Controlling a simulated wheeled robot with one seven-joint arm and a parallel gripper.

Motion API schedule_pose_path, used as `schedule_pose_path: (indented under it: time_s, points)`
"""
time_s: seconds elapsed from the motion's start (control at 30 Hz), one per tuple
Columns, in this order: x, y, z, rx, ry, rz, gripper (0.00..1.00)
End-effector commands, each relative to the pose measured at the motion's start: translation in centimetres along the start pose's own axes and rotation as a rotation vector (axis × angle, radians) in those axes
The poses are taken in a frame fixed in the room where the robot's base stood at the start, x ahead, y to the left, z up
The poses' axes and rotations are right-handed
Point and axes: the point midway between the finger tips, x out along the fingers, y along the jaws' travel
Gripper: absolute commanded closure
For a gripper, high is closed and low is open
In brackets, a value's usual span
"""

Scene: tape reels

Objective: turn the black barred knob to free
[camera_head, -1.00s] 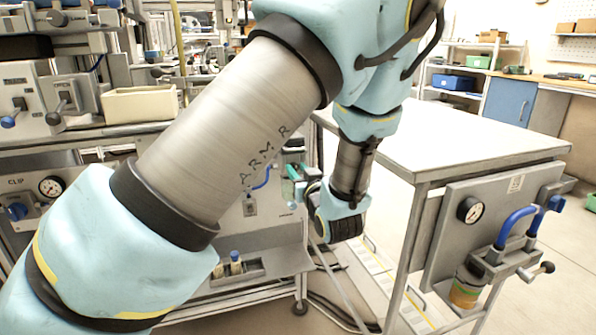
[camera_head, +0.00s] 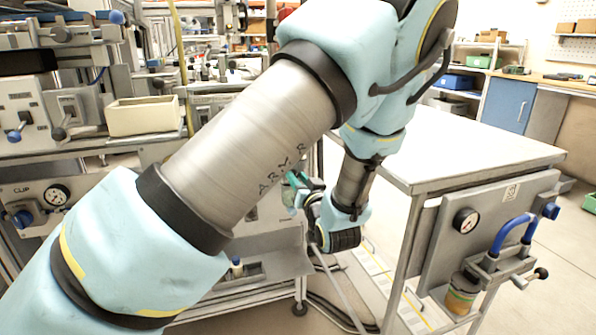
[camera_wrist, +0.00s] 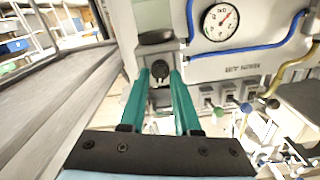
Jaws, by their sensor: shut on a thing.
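My gripper (camera_wrist: 160,78) has two teal fingers reaching forward in the wrist view. They are closed on the dark knob (camera_wrist: 160,69), whose small black round part shows between the fingertips. The fingers hide its sides, so I cannot read its angle or any free mark. In the head view, my gripper (camera_head: 298,186) shows only as teal fingers in front of the grey bench; the knob there is hidden by the fingers and my arm.
A round gauge (camera_wrist: 220,22) with a blue hose sits right of the knob, above a "MAIN AIR" label. Several small valves (camera_wrist: 228,112) line the panel below it. In the head view, a white-topped table (camera_head: 470,145) stands right of my arm.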

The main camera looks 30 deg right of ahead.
Motion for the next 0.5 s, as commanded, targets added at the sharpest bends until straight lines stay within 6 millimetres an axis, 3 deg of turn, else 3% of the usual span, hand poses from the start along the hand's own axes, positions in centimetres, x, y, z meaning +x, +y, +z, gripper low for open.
schedule_pose_path:
  time_s: [0.5]
  points:
    - [-0.06, 0.09, -0.35, 0.491, -0.001, 0.001, 1.0]
